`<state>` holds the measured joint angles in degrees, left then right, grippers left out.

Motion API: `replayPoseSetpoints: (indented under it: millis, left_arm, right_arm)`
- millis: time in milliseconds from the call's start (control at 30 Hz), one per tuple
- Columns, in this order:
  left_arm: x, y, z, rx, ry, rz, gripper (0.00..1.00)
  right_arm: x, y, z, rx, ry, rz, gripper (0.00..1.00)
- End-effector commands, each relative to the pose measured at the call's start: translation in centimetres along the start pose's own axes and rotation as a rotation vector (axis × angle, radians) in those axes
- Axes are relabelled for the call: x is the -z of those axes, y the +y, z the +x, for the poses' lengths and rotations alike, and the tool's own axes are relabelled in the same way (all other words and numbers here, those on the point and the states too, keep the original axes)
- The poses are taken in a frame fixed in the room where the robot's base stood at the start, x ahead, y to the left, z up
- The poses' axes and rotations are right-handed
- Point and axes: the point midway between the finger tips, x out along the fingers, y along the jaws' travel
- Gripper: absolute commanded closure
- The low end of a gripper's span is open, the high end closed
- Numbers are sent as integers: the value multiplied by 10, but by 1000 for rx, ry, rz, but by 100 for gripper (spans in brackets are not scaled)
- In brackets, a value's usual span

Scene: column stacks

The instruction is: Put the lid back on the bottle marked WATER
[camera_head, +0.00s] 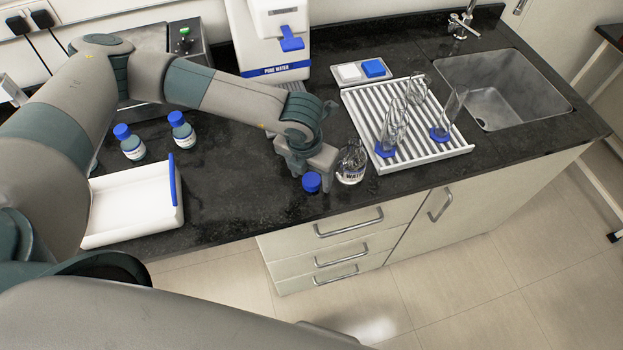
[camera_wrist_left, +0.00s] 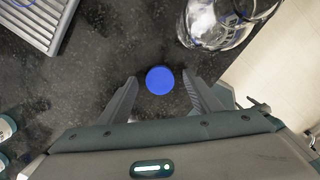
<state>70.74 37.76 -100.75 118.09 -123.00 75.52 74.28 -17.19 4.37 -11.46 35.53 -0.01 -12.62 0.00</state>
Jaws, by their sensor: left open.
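The clear glass bottle marked WATER (camera_head: 351,166) stands upright near the front edge of the dark counter, with no lid on its neck. In the left wrist view the bottle (camera_wrist_left: 212,24) is at the top right, partly cut off. A round blue lid (camera_head: 311,182) is just left of the bottle. My left gripper (camera_head: 306,173) points down at the lid. In the left wrist view the lid (camera_wrist_left: 160,80) shows between the tips of the two open fingers, with a gap on each side. Its height relative to the fingertips is hard to tell. My right gripper is not in view.
A ribbed white drying rack (camera_head: 455,150) with glassware and blue pieces stands right of the bottle. A sink (camera_head: 515,90) is farther right. Two blue-capped bottles (camera_head: 132,146) and a white tray (camera_head: 135,205) are left. A water dispenser (camera_head: 270,40) stands behind.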

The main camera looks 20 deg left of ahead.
Motion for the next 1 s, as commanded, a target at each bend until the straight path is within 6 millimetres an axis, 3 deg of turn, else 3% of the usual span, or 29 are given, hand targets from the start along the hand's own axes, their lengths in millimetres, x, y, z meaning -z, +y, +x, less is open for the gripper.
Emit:
replayPoseSetpoints:
  millis: [133, 300, 767, 1000]
  left_arm:
    - [0, 0, 0, 0, 0, 0, 44]
    - [0, 0, 0, 0, 0, 0, 84]
    - [-1, 0, -3, 0, -1, 0, 85]
    - [-5, 0, -25, 1, -4, 1, 85]
  right_arm:
    - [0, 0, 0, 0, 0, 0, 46]
    - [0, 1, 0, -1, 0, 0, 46]
    - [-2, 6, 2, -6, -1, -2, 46]
    - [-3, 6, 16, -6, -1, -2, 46]
